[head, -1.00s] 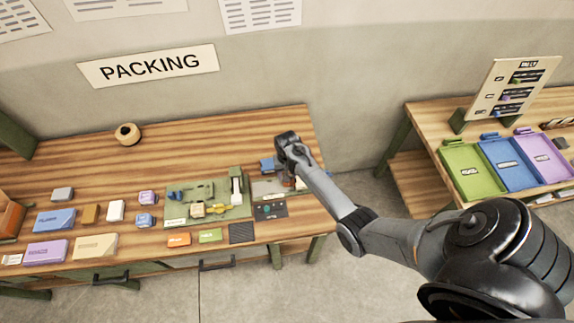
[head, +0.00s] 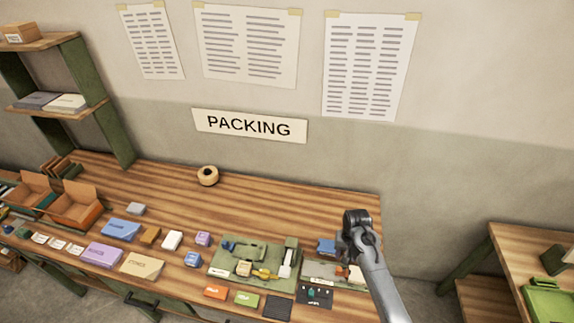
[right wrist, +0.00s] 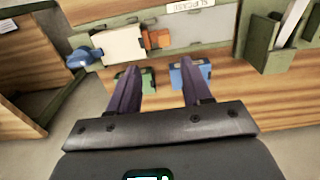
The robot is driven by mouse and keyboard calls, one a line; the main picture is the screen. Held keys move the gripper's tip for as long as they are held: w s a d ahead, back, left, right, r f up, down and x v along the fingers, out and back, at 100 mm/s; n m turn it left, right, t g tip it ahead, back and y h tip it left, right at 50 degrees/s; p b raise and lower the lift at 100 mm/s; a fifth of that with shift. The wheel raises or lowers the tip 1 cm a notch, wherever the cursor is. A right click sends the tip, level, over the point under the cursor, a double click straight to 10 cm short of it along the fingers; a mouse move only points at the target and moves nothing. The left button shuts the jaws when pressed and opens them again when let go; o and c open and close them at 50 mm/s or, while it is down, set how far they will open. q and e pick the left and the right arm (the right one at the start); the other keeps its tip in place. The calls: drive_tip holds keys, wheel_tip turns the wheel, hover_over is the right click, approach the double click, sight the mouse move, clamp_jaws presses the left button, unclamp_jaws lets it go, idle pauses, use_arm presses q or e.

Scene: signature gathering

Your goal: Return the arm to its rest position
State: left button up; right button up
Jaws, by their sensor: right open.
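My right arm (head: 376,282) comes in from the lower right in the head view. Its wrist is above the right end of the packing bench (head: 300,204), over a grey tray area beside the green tray. The fingers are hidden behind the wrist there. In the right wrist view my right gripper (right wrist: 160,68) is open, with its two dark fingers apart and nothing between them. Green (right wrist: 147,80) and blue (right wrist: 190,73) items lie on the wood beyond the fingers. My left gripper is in neither view.
The green tray (head: 225,270) holds several small parts. Coloured boxes and a tape roll (head: 208,176) lie to its left. Open cardboard boxes (head: 77,209) and a shelf stand at the far left. A second table (head: 511,254) stands right, past a floor gap. The bench's back is mostly clear.

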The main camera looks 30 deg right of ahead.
drive_tip(key=s+a+f+g, duration=0.1)
drive_tip(key=s+f+g, duration=0.1)
drive_tip(key=s+f, duration=0.65)
drive_tip(key=s+a+r+n+h+p, duration=0.1)
drive_tip(key=s+a+r+n, duration=0.15)
drive_tip(key=s, duration=0.35)
drive_tip(key=s+a+r+n+h+p, duration=0.1)
drive_tip(key=s+a, duration=0.3)
drive_tip(key=s, duration=0.3)
drive_tip(key=a+r+n+t+y, duration=0.1)
drive_tip(key=a+r+n+t, duration=0.1)
drive_tip(key=a+r, duration=0.5)
drive_tip(key=a+r+n+t+y, duration=0.1)
drive_tip(key=a+r+n+t, duration=0.2)
drive_tip(key=r, duration=0.9)
drive_tip(key=a+n, duration=0.2)
drive_tip(key=a, duration=0.2)
drive_tip(key=shift+a+t+p, duration=0.2)
drive_tip(key=shift+t+p, duration=0.1)
drive_tip(key=shift+p, duration=0.1)
